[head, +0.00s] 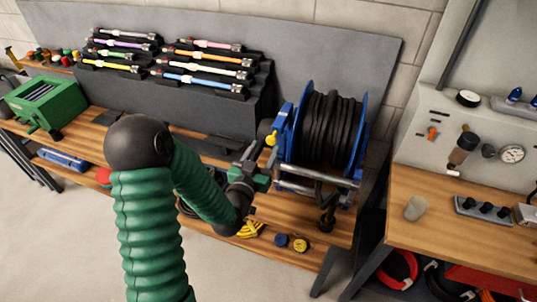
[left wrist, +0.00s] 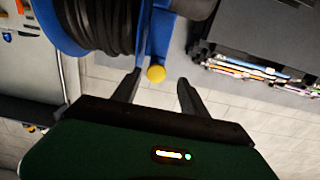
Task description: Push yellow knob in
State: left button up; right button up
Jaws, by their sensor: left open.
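The yellow knob (head: 271,139) sits on the left side of the blue hose reel frame (head: 284,124). In the left wrist view the yellow knob (left wrist: 156,73) is a round disc on the blue frame, seen between my fingertips, nearer the left one. My left gripper (head: 252,158) is at the left side of the reel, close to the knob and just below it in the head view. In the left wrist view its two fingers (left wrist: 159,81) are apart with nothing held between them. I cannot tell whether a finger touches the knob. My right gripper is in neither view.
The black hose coil (head: 330,122) fills the reel, with metal bars (head: 318,174) across its front. A black rack of colored brushes (head: 165,70) stands behind left. A green box (head: 44,102) is far left. Yellow and blue caps (head: 300,244) lie below the reel.

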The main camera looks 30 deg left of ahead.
aim_at(268, 142)
pick_arm(q)
jog(key=x, duration=0.3)
jog(key=shift+a+p, duration=0.3)
jog(key=shift+p, duration=0.1)
jog(key=shift+w+d, duration=0.2)
jog(key=shift+w, duration=0.1)
jog(key=shift+s+d+r, duration=0.1)
jog(key=shift+d+r, duration=0.15)
jog(key=shift+d, duration=0.5)
jog(key=shift+c, duration=1.4)
jog(key=shift+a+f, duration=0.2)
jog(key=shift+a, duration=0.4)
grip_shut()
jog(key=shift+d, duration=0.35)
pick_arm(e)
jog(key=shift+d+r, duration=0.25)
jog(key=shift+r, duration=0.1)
pick_arm(q)
jog(key=shift+a, duration=0.15)
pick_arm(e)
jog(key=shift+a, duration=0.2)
